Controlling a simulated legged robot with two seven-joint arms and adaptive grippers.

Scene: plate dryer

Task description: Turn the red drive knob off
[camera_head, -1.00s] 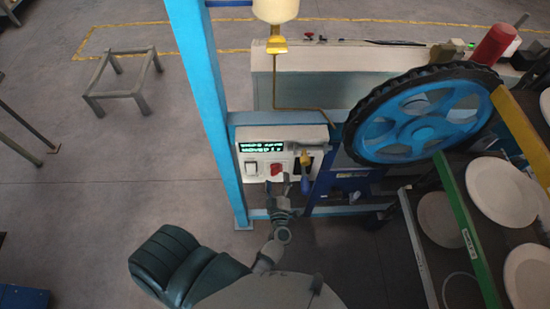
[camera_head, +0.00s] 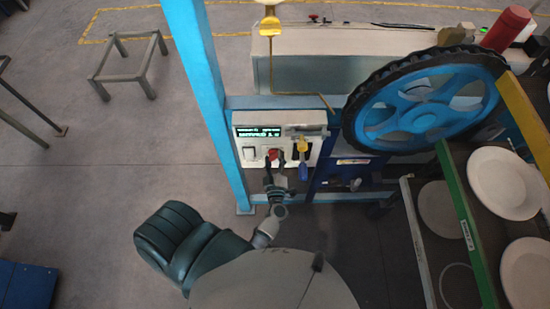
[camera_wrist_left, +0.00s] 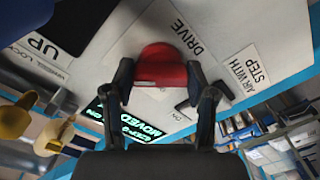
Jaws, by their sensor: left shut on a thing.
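The red drive knob (camera_head: 272,153) sits on the white control panel, between a white switch and the yellow-and-blue key-like part. My left gripper (camera_head: 275,162) reaches up from below and is at the knob, partly covering it. In the left wrist view the red knob (camera_wrist_left: 161,68) is between the two dark fingertips of my left gripper (camera_wrist_left: 161,78), which are shut on its sides. The word DRIVE is printed beside the knob, and ON can be read near it. My right gripper is not in view.
The control panel (camera_head: 242,145) has a green-lit display (camera_head: 257,132) above the knob. A yellow-and-blue part (camera_head: 303,160) hangs just right of the knob. A blue post (camera_head: 205,90) stands left of the panel. A large blue wheel (camera_head: 425,105) and plates (camera_head: 503,183) are at right.

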